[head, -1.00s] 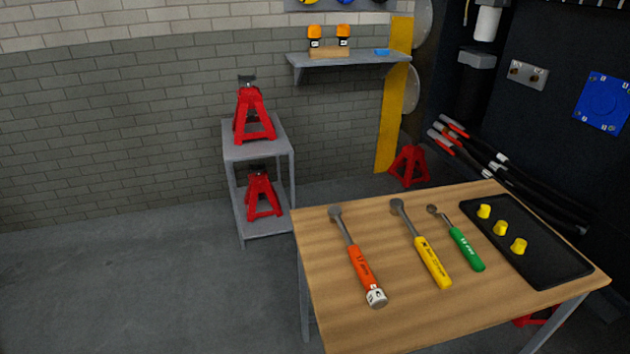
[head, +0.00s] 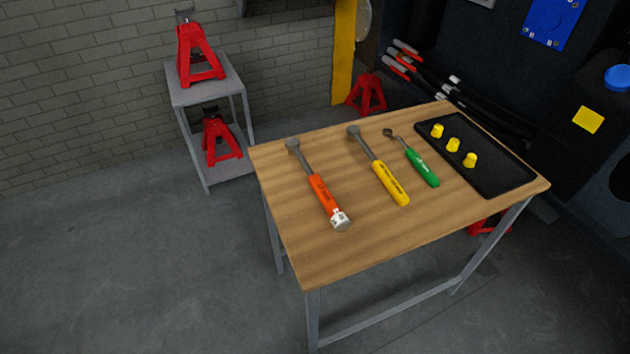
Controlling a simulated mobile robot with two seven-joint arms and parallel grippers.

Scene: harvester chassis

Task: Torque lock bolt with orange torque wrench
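The orange torque wrench (head: 323,193) lies on the left part of the wooden table (head: 330,255) in the head view. Its grey head points to the back left and its silver-white end cap points to the front. A yellow-handled wrench (head: 390,182) lies to its right, and a green-handled wrench (head: 422,167) lies further right. The three tools lie apart from one another. I cannot make out a lock bolt in this view. Neither of my grippers is in view.
A black tray (head: 508,178) with three yellow caps (head: 453,145) sits on the table's right side. A grey shelf stand (head: 208,93) with red jack stands (head: 200,55) is behind left. Black hoses (head: 470,102) hang behind the table. Open floor lies left and in front.

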